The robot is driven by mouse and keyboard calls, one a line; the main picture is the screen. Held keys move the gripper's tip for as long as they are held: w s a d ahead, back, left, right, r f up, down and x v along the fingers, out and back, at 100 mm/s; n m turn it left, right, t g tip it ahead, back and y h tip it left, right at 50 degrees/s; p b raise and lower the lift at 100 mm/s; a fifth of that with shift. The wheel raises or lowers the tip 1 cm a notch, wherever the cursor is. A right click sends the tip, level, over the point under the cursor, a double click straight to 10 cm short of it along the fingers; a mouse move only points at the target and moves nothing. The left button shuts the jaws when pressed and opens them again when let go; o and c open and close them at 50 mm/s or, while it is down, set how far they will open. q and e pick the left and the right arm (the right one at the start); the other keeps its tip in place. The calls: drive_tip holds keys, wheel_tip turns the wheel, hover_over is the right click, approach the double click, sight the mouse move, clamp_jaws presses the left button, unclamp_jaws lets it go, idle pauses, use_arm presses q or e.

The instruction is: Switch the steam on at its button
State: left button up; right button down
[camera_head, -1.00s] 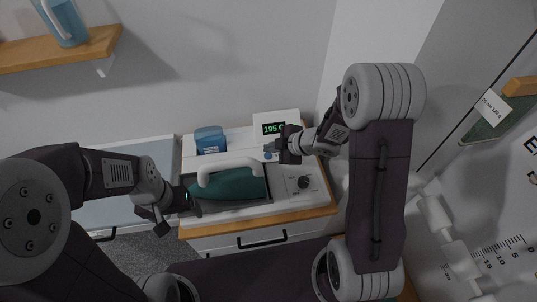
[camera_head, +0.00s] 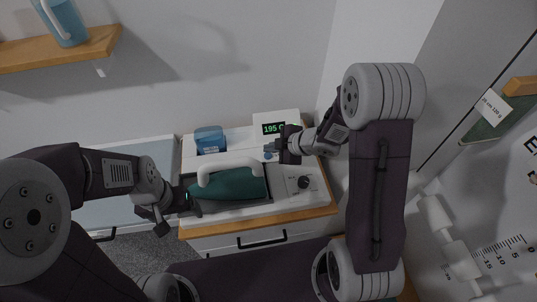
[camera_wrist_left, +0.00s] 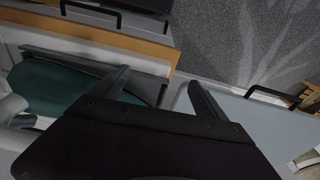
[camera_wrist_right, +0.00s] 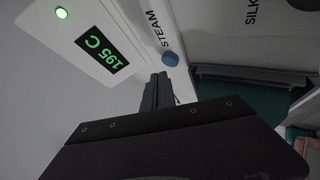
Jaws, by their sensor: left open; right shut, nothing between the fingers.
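The steam button is a round blue knob (camera_wrist_right: 170,58) beside the printed word STEAM in the right wrist view. A small blue spot in the head view (camera_head: 268,154) shows beside my right gripper (camera_head: 284,157). In the right wrist view the shut, empty fingertips of my right gripper (camera_wrist_right: 160,78) are close to the button; I cannot tell whether they touch it. The display (camera_wrist_right: 102,50) reads 195 C, and a green lamp (camera_wrist_right: 62,13) is lit. My left gripper (camera_wrist_left: 160,85) is open and empty, at the left end of the teal iron (camera_head: 235,184).
A dial (camera_head: 304,182) sits right of the iron, and a blue translucent container (camera_head: 209,139) stands behind it. A wooden shelf (camera_head: 60,54) with a blue jug (camera_head: 68,22) is at upper left. A pale blue board (camera_head: 120,205) lies left of the unit.

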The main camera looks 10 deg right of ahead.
sight(270, 156)
use_arm(q)
drive_tip(key=shift+f, duration=0.3)
use_arm(e)
drive_tip(key=shift+f, duration=0.45)
use_arm(q)
drive_tip(key=shift+f+b, duration=0.4)
drive_tip(key=shift+b, duration=0.25)
use_arm(e)
drive_tip(key=shift+f, duration=0.5)
use_arm(q)
drive_tip(key=shift+r, duration=0.15)
use_arm(e)
drive_tip(key=shift+r, duration=0.15)
use_arm(q)
drive_tip(key=shift+r+p, duration=0.85)
drive_tip(key=shift+p, duration=0.2)
use_arm(e)
drive_tip(key=shift+r, duration=0.85)
use_arm(q)
wheel_tip(270, 156, up, 6)
drive_tip(key=p, duration=0.6)
use_arm(e)
wheel_tip(270, 156, up, 6)
drive_tip(key=shift+f, duration=0.1)
